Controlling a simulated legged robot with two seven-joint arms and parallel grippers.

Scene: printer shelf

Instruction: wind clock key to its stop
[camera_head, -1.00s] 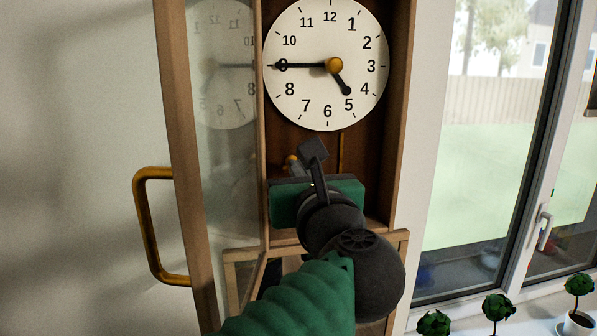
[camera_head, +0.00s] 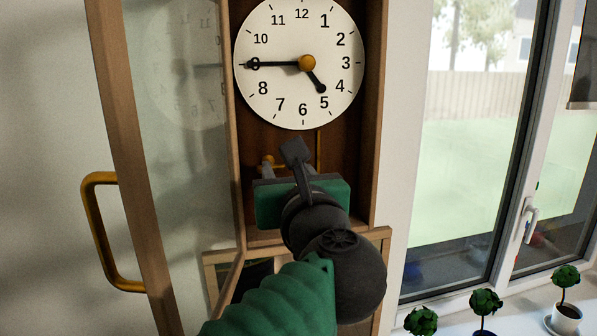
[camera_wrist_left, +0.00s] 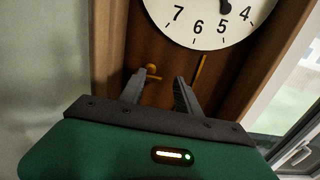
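The tall wooden clock has a white dial (camera_head: 285,95) with black numerals and hands. Its glazed door (camera_head: 165,120) stands open to the left, with a brass handle (camera_head: 100,232). A small gold key (camera_head: 267,163) shows below the dial, partly hidden by my gripper; it also shows in the left wrist view (camera_wrist_left: 152,70). My left gripper (camera_head: 280,167) is in front of the case, below the dial. In the left wrist view its fingers (camera_wrist_left: 160,77) are apart, with the key showing in the gap near the tips. I cannot tell whether they touch it. My right gripper is out of view.
A window (camera_head: 470,170) is to the right of the clock. Small potted plants (camera_head: 566,312) stand on the white sill below it. The wooden case side (camera_head: 374,110) bounds the space right of the gripper. Plain wall lies left of the door.

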